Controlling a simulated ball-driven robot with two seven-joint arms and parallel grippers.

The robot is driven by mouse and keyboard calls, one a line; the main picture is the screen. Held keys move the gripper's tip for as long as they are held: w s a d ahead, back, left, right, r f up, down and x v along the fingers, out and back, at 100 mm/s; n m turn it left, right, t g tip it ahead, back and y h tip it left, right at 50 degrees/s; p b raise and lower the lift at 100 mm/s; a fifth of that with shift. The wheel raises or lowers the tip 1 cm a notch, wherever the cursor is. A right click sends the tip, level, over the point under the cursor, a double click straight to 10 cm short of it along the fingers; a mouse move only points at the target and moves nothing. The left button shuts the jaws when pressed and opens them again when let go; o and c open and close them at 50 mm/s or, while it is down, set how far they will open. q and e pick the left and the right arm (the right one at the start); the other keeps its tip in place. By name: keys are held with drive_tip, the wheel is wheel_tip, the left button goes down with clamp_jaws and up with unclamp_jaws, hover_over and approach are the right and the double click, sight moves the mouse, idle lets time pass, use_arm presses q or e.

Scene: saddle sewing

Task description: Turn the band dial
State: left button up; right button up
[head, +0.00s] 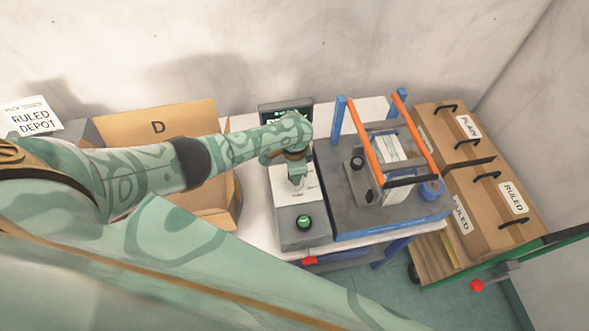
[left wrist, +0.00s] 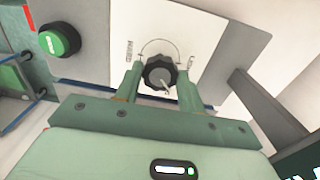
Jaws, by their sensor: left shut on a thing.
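The band dial (left wrist: 159,72) is a dark ribbed knob with a pale pointer mark on a white panel, with a printed arc and small labels either side that I cannot read surely. In the left wrist view my left gripper (left wrist: 159,80) has one finger on each side of the knob and is shut on it. The pointer mark faces the gripper side, slightly right. In the head view my left gripper (head: 296,177) reaches down onto the white-topped control box (head: 284,207) and hides the dial. My right gripper is not in view.
A green button (head: 304,221) sits at the box's near end; it shows in the left wrist view (left wrist: 59,39) too. A dark screen (head: 270,107) stands behind. An open carton (head: 158,124) is left; a blue-framed machine with orange bars (head: 362,137) and labelled boxes (head: 490,205) are right.

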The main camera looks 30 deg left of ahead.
use_arm(q)
drive_tip(key=shift+m, duration=1.3)
drive_tip(key=o, duration=1)
wheel_tip(320, 180, up, 16)
drive_tip(key=p, duration=0.6)
drive_tip(key=shift+r+p, duration=0.15)
drive_tip(key=shift+p, duration=0.15)
